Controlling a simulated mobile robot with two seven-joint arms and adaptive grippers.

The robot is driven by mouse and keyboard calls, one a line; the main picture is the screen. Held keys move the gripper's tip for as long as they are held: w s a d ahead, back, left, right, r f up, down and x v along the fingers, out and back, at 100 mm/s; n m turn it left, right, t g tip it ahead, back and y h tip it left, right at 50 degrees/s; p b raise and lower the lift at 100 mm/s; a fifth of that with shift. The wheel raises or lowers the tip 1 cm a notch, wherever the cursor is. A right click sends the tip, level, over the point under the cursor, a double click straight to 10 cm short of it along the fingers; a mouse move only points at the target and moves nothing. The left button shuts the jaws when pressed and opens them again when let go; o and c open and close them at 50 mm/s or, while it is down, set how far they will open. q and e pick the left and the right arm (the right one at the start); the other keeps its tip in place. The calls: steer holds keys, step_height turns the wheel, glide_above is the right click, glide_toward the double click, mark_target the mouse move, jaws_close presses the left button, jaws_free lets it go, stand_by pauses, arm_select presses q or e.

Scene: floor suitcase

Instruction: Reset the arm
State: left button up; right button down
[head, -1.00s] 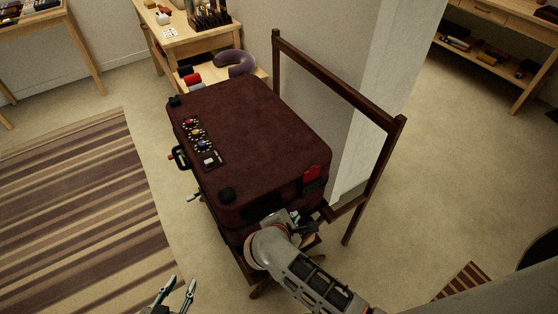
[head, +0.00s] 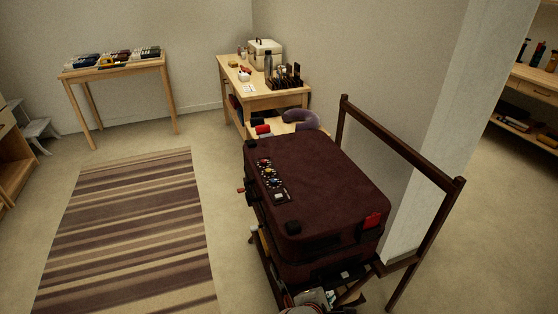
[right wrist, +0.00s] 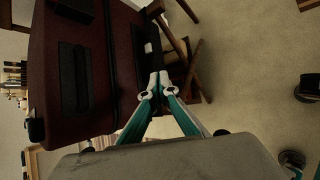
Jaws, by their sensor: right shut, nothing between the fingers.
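My right gripper (right wrist: 156,84) shows in the right wrist view with its teal fingers together and nothing between them. It is beside the dark red suitcase (right wrist: 52,70), near the dark wooden stand legs (right wrist: 187,45); whether it touches either cannot be told. In the head view the closed suitcase (head: 325,185) lies flat on the dark wooden stand (head: 440,235). Part of my right wrist shows at the bottom edge, in front of the suitcase's near side, and its fingers are hard to make out there. My left gripper is out of view.
A wooden table (head: 262,98) with a case and bottles stands behind the suitcase. A purple neck pillow (head: 302,119) lies on its lower shelf. Another table (head: 115,70) is at the back left. A striped rug (head: 130,235) covers open floor. A wall end (head: 440,130) stands behind the stand.

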steer(key=w+d+r+n+t+h, duration=0.1)
steer(key=d+r+n+t, duration=0.2)
steer(key=r+n, duration=0.2)
steer(key=w+d+r+n+t, duration=0.2)
steer(key=r+n+t, duration=0.2)
steer(key=r+n, duration=0.15)
step_height(320, 180, up, 4)
steer(key=s+a+n+t+y, duration=0.1)
steer(key=n+t+y, duration=0.1)
steer(key=n, duration=0.6)
steer(key=s+a+r+n+t+y, duration=0.1)
steer(key=a+n+t+y, duration=0.15)
steer(key=n, duration=0.55)
steer(key=s+a+f+n+g+y, duration=0.3)
steer(key=s+f+n+y, duration=0.35)
steer(key=n, duration=1.15)
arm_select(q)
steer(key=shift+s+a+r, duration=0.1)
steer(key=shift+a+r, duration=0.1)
arm_select(e)
steer(key=s+d+f+n+g+h, duration=0.2)
steer(key=s+d+f+n+g, duration=0.3)
steer(key=f+n, duration=0.6)
steer(key=s+d, duration=0.2)
steer(key=s, duration=0.1)
steer(key=shift+s+d+n, duration=0.15)
steer(key=shift+s+n, duration=0.05)
steer(key=shift+n, duration=0.15)
